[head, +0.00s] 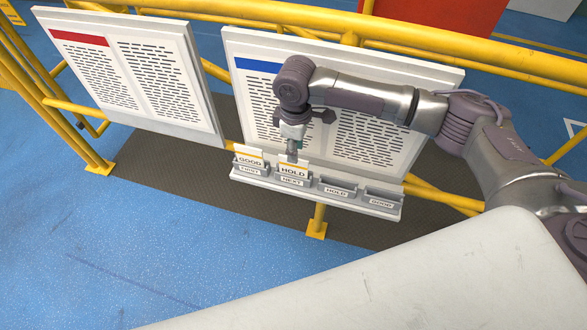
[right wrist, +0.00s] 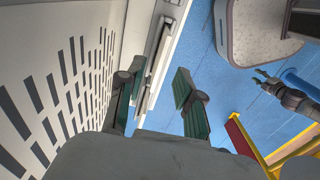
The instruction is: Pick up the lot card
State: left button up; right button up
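The lot cards are white with an orange top stripe and stand in a grey rack (head: 385,213) below the right board. One card (head: 293,172) reads HOLD and stands in the pocket marked NEXT. The other card (head: 249,161) reads GOOD and stands in the pocket marked FIRST. My right gripper (head: 292,153) points down just above and behind the HOLD card. In the right wrist view its two fingers (right wrist: 160,82) are apart with nothing clear between them. What looks like my left gripper (right wrist: 262,78) shows small in that view; its finger state is unclear.
Two more pockets, marked HOLD (head: 337,191) and GOOD (head: 381,201), look empty. The right board (head: 380,145) with a blue bar stands close behind my gripper. The left board (head: 130,65) has a red bar. Yellow rails (head: 480,50) run behind. Blue floor lies open in front.

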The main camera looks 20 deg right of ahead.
aim_at(300, 169)
jog(key=f, duration=0.6)
jog(key=shift+w+a+f, duration=0.1)
jog(key=shift+a+f, duration=0.1)
jog(key=shift+f, duration=0.1)
grip_shut()
